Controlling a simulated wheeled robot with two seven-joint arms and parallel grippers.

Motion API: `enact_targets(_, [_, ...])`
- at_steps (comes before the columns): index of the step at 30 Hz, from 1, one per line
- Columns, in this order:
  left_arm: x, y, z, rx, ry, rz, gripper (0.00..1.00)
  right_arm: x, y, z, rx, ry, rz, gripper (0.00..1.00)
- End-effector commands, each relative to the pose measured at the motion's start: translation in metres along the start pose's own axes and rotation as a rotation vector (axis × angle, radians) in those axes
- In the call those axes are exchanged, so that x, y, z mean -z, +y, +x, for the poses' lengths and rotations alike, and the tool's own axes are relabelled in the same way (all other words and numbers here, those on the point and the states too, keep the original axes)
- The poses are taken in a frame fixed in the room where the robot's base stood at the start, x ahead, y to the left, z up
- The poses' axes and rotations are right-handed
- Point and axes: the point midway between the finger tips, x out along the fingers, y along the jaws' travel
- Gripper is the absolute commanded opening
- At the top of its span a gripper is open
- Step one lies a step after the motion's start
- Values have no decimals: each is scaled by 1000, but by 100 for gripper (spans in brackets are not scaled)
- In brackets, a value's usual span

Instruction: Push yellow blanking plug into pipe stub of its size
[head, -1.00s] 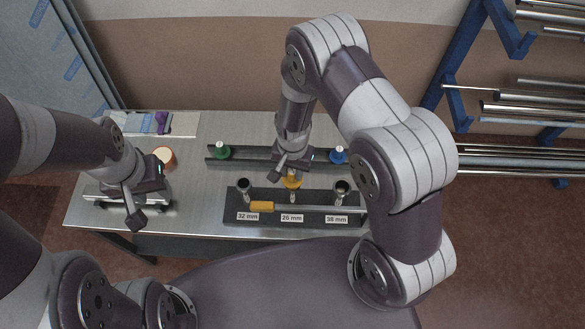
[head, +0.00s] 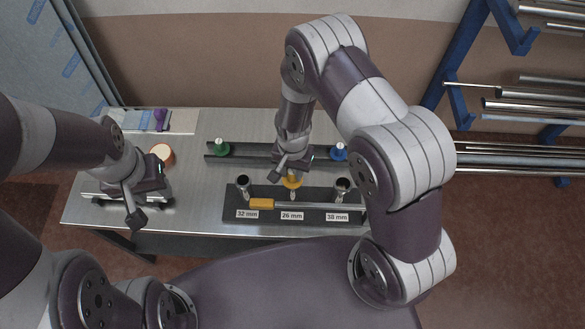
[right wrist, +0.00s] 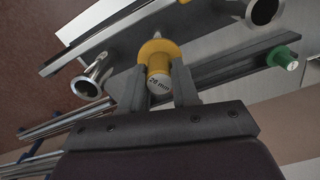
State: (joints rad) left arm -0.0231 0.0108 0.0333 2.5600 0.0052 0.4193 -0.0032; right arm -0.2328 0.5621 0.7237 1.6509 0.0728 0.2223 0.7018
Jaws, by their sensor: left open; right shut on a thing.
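The yellow blanking plug (right wrist: 158,67) is marked 26 mm and sits between the two fingers of my right gripper (right wrist: 159,88), which is shut on it. In the head view the yellow plug (head: 291,182) is directly over the middle pipe stub (head: 292,195), labelled 26 mm. I cannot tell whether it has entered the stub. The 32 mm stub (head: 243,187) and 38 mm stub (head: 342,188) stand on either side, with open tops. My left gripper (head: 137,205) is open at the left of the table, away from the stubs.
A green plug (head: 221,148) and a blue plug (head: 339,152) stand in a dark rail behind the stubs. A round orange-rimmed thing (head: 162,154) is near my left gripper.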

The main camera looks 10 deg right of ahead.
Motion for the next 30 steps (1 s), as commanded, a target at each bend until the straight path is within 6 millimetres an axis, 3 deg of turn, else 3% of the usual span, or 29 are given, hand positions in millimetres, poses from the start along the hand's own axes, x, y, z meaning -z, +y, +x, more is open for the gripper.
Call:
enact_targets(15, [-1,0,10,0,0,0,43,0,0,14,0,0,0,0])
enact_targets(16, [-1,0,10,0,0,0,43,0,0,14,1,1,0,33])
enact_targets(18, [-1,0,9,0,0,0,43,0,0,13,1,0,0,56])
enact_targets(19, [-1,0,9,0,0,0,43,0,0,13,0,0,0,60])
enact_targets(25, [-1,0,9,0,0,0,43,0,0,13,0,0,0,60])
enact_targets(27, [-1,0,9,0,0,0,43,0,0,13,0,0,0,83])
enact_targets(30, [-1,0,9,0,0,0,43,0,0,13,0,0,0,86])
